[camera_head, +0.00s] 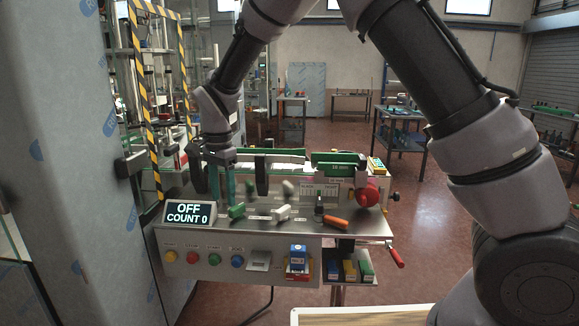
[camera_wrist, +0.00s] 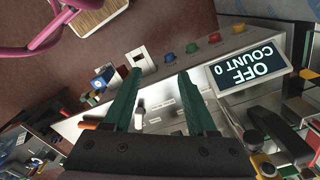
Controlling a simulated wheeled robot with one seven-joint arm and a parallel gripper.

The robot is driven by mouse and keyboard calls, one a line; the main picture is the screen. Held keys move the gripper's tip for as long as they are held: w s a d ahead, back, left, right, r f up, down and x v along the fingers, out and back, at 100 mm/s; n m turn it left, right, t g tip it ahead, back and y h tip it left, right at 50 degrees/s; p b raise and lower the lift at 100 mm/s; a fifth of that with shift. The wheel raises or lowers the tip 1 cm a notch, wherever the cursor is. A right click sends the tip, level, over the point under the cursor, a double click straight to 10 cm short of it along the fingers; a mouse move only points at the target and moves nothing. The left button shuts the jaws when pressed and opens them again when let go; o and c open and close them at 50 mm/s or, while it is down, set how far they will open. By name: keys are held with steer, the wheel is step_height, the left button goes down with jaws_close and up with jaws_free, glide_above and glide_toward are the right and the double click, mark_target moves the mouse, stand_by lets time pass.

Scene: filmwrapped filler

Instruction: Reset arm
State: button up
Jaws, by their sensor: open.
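My arm arches from the right of the head view over to the left side of the bench. My gripper (camera_head: 222,198) hangs above the left part of the steel bench top, near the OFF COUNT 0 display (camera_head: 190,213). In the wrist view my gripper (camera_wrist: 155,85) shows two green fingers spread apart with nothing between them. The display (camera_wrist: 250,70) is to the right of the fingers there. The bench top (camera_wrist: 155,105) shows between and beyond the fingers.
A red knob (camera_head: 369,196) is at the right. Several coloured buttons (camera_head: 214,259) line the front panel. A tall cabinet (camera_head: 60,150) stands close at left.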

steer(key=w+d+r+t+y, duration=0.1)
steer(key=d+r+y, duration=0.1)
steer(key=d+r, duration=0.8)
steer(key=w+d+r+t+y, duration=0.1)
steer(key=w+d+r, duration=0.1)
steer(key=d+r, duration=0.85)
steer(key=s+d+r+n+t, duration=0.1)
steer(key=s+d+t, duration=0.1)
steer(key=s+d, duration=0.5)
steer(key=s+d+r+n+t+h, duration=0.1)
steer(key=s+d+t, duration=0.2)
steer(key=s+d, duration=0.5)
steer(key=d, duration=0.6)
steer(key=shift+r+n, duration=0.3)
steer(key=shift+n, duration=0.1)
